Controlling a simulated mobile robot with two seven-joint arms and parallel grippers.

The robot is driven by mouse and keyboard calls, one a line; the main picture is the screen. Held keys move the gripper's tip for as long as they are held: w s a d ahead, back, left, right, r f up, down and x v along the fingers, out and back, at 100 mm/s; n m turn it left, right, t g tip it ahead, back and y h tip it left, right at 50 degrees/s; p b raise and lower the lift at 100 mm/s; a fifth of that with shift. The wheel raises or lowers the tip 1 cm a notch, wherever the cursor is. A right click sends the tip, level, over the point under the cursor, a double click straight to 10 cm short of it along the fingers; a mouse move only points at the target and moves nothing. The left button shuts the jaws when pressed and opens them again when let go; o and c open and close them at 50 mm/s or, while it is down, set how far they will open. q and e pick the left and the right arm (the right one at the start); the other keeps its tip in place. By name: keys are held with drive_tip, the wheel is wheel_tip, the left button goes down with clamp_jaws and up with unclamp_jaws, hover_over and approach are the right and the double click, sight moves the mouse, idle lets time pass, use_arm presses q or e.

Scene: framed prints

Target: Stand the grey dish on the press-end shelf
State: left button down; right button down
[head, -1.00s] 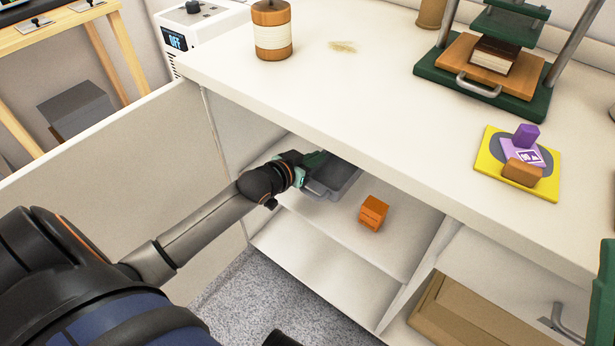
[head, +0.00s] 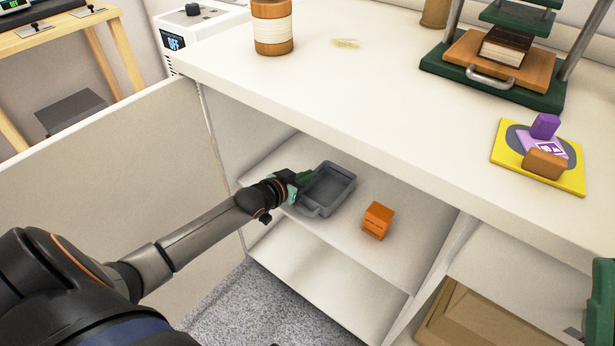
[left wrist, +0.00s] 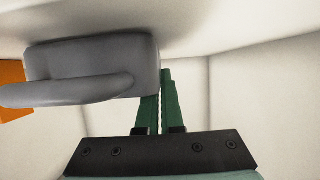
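The grey dish (head: 343,205) is a rectangular open tray with a loop handle on its near end. It is at the shelf (head: 290,232) inside the open cabinet under the counter; I cannot tell whether its base touches that shelf. My left gripper (head: 309,181) is at the dish's left side. In the left wrist view the green fingers (left wrist: 162,105) are close together at the edge of the dish (left wrist: 95,62), one partly hidden behind it, and look shut on its wall. The press (head: 495,75) stands on the counter's right part.
An orange box (head: 378,221) sits on the same shelf, right of the dish. The counter edge (head: 330,135) overhangs the shelf. A brown tray (head: 475,320) lies in the right-hand compartment. The cabinet's left panel (head: 100,190) stands beside my arm. A lower shelf (head: 325,275) looks bare.

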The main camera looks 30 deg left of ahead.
use_arm(q)
drive_tip(key=c, duration=1.1)
unclamp_jaws()
drive_tip(key=shift+f, duration=0.1)
